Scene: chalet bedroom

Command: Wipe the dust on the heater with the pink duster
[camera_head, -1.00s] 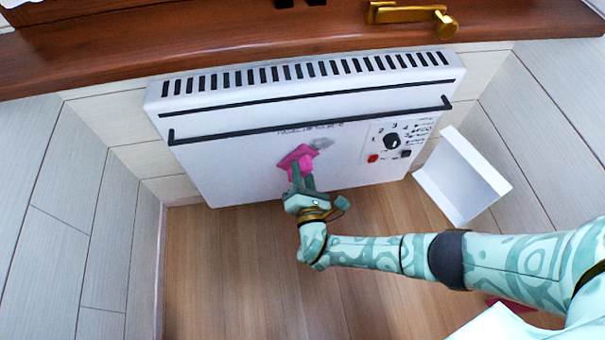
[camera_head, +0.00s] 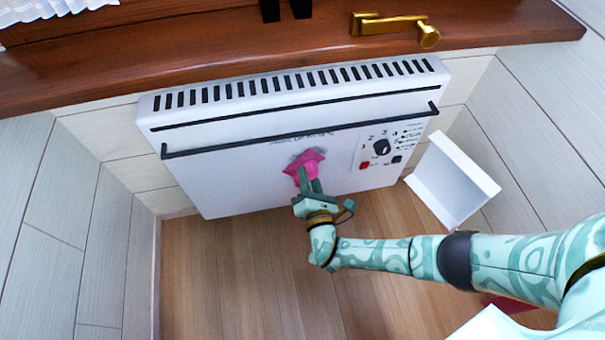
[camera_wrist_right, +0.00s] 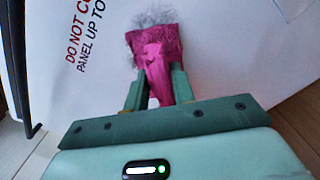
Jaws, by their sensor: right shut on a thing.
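The white heater (camera_head: 230,180) stands against the wall below the wooden sill, with slots along its top, a black rail and a control panel at right. My right gripper (camera_head: 307,188) is shut on the pink duster (camera_head: 306,165), whose head lies against the middle of the heater's front panel. In the right wrist view the duster (camera_wrist_right: 155,55) sits between the green fingers (camera_wrist_right: 157,85). Grey dust (camera_wrist_right: 153,18) shows just beyond the duster's head there; part of it may be hidden under the head. My left gripper is not in view.
A white open box (camera_head: 455,180) stands on the wooden floor (camera_head: 240,280) right of the heater. The wooden sill (camera_head: 200,65) with a brass handle (camera_head: 395,24) overhangs above. A black rail (camera_head: 300,132) juts out above the duster.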

